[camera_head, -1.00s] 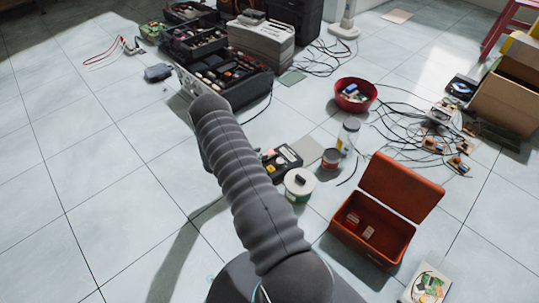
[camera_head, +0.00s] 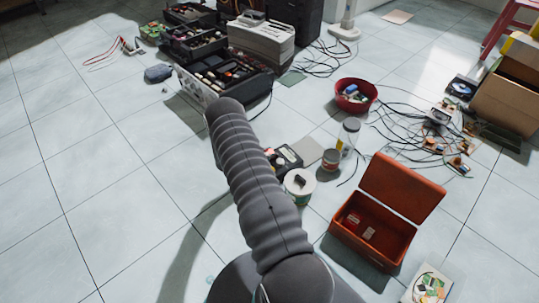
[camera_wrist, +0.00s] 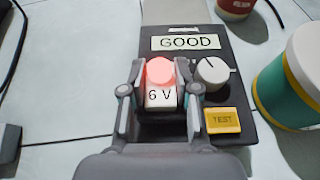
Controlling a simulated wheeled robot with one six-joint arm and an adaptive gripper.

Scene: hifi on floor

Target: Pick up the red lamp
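The red lamp (camera_wrist: 160,71) is a glowing pinkish-red dome on a white block marked "6 V". It sits at the left part of a black tester panel (camera_wrist: 228,60) in the wrist view. My gripper (camera_wrist: 163,95) has one finger on each side of the lamp's block, with what look like narrow gaps. Firm contact is not visible.
On the panel are a "GOOD" label, a white knob (camera_wrist: 211,73) and a yellow "TEST" button (camera_wrist: 222,120). A white-and-green tub (camera_wrist: 292,80) stands close at right. An open orange box (camera_head: 372,240) and a jar (camera_head: 348,135) stand nearby.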

